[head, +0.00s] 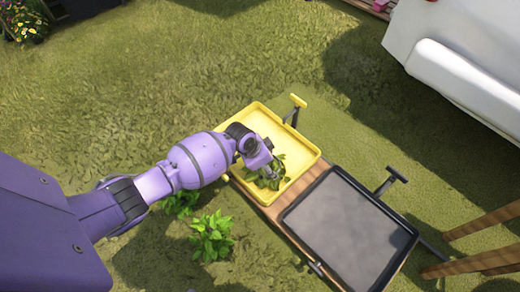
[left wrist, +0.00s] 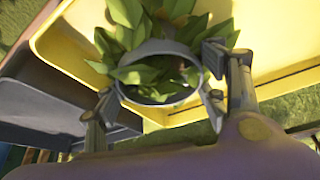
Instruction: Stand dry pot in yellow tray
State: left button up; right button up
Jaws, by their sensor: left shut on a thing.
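The yellow tray (head: 298,146) sits on a wooden stand near the middle of the head view; its wall also fills the upper part of the left wrist view (left wrist: 275,50). My left gripper (head: 268,172) is over the tray, shut on a leafy pot. The pot's grey round rim (left wrist: 160,97) shows between the two fingers in the left wrist view, with green leaves around it. In the head view only the plant's leaves (head: 270,180) show clearly, and the gripper hides most of the pot. I cannot tell whether its base touches the tray floor. My right gripper is out of view.
A dark grey tray (head: 345,235) sits beside the yellow one on the wooden stand. Leafy plants (head: 212,235) are on the grass left of the stand. A white body (head: 460,65) is at upper right, wooden legs (head: 485,265) at lower right. Grass is open behind.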

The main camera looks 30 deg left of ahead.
pick_arm(q)
jog(key=o, duration=1.4)
jog(key=shift+w, duration=0.1)
jog(key=p+v, duration=0.6)
jog(key=v, duration=0.6)
jog(key=shift+r, duration=0.1)
